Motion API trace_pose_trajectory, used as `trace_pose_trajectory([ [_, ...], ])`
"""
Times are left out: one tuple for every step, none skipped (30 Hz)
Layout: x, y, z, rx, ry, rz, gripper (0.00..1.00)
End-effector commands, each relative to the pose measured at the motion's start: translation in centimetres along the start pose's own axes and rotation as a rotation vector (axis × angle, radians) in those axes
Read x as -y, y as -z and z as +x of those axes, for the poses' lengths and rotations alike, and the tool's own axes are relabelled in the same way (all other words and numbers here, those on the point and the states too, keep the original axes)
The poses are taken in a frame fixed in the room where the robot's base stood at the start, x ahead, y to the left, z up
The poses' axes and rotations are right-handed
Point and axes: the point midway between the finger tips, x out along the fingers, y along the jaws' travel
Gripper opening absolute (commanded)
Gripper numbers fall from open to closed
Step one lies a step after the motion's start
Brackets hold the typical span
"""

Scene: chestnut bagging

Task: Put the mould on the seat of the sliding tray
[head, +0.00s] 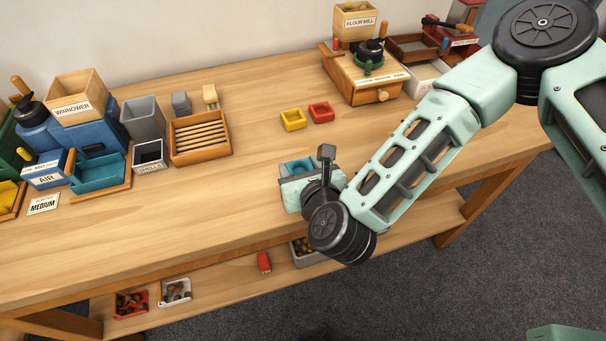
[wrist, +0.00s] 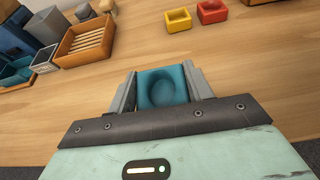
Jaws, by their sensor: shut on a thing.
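The mould is a blue block with a round hollow (wrist: 163,88). My gripper (wrist: 162,80) is shut on it, one grey finger on each side. In the head view the gripper (head: 299,170) is over the front part of the table, with a little of the blue mould (head: 298,166) showing. I cannot tell for sure which piece is the sliding tray. A dark brown tray (head: 412,50) stands by a red machine with a lever (head: 462,40) at the back right; its seat is not clear from here.
Yellow (head: 293,120) and red (head: 321,112) moulds sit behind my gripper. A flour mill (head: 357,22) and wooden box (head: 365,80) stand back right. A slatted wooden tray (head: 200,138), grey bin (head: 143,118) and winnower (head: 75,105) are left. The front middle tabletop is clear.

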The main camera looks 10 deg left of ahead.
Motion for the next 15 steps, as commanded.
trace_pose_trajectory([
  [0.0,0.3,0.2,0.000,0.001,0.000,0.27],
  [0.0,0.5,0.2,0.000,0.001,0.000,0.27],
  [0.0,0.7,0.3,0.000,0.001,0.000,0.27],
  [0.0,0.9,0.4,0.000,0.001,0.000,0.27],
  [0.0,1.2,0.5,0.000,0.001,-0.001,0.27],
  [0.0,1.6,0.7,0.000,0.000,-0.001,0.27],
  [0.0,1.9,0.8,0.000,0.000,-0.001,0.27],
  [0.0,2.3,1.0,-0.001,0.001,-0.001,0.27],
  [0.0,2.9,1.2,-0.001,0.000,-0.001,0.27],
  [0.0,3.3,1.3,-0.001,0.000,-0.001,0.27],
  [0.0,3.6,1.5,0.000,0.001,-0.001,0.27],
  [0.1,3.9,1.6,0.000,0.001,-0.001,0.27],
  [0.0,4.1,1.7,0.001,0.000,0.000,0.27],
  [0.0,4.1,1.7,0.001,0.000,0.000,0.27],
  [0.0,4.1,1.7,0.002,0.000,0.000,0.27],
])
